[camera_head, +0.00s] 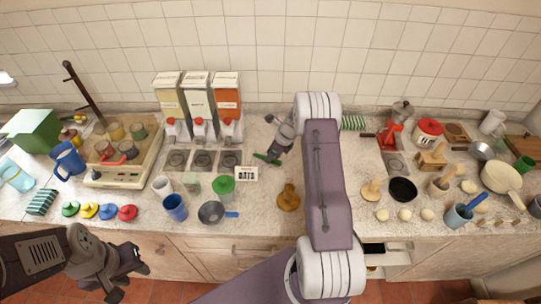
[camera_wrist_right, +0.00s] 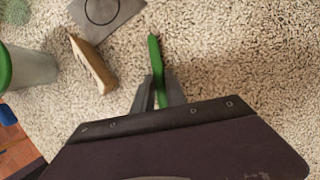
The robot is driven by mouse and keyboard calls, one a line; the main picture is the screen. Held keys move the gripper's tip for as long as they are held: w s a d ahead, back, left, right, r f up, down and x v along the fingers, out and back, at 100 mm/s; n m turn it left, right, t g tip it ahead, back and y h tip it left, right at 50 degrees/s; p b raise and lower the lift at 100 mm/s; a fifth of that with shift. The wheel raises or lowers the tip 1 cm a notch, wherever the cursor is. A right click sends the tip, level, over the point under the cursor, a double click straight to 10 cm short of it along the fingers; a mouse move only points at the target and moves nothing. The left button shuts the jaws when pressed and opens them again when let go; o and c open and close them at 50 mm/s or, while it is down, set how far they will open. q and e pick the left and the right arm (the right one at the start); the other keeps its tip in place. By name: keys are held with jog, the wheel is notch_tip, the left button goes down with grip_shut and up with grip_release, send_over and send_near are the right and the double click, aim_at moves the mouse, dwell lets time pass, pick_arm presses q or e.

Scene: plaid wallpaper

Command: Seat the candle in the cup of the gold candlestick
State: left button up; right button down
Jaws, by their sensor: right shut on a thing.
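The green candle (camera_head: 266,159) is between the fingers of my right gripper (camera_head: 276,152), low over the back middle of the counter. In the right wrist view the candle (camera_wrist_right: 154,55) sticks out past the shut fingers (camera_wrist_right: 158,92); I cannot tell whether it touches the counter. The gold candlestick (camera_head: 289,197) stands on the counter in front of the candle, slightly to the right and apart from it. It is not recognisable in the right wrist view. My left gripper (camera_head: 126,276) is empty and its fingers are apart, below the counter's front edge.
The OATS sign (camera_head: 246,173) stands just left of the candle. A green-lidded jar (camera_head: 223,186) and a grey pan (camera_head: 211,212) are further left. Three dispensers (camera_head: 199,108) stand behind. The counter around the candlestick is bare.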

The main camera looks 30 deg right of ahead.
jog(key=shift+f, duration=0.15)
jog(key=c, duration=1.4)
grip_release()
jog(key=shift+o, duration=0.2)
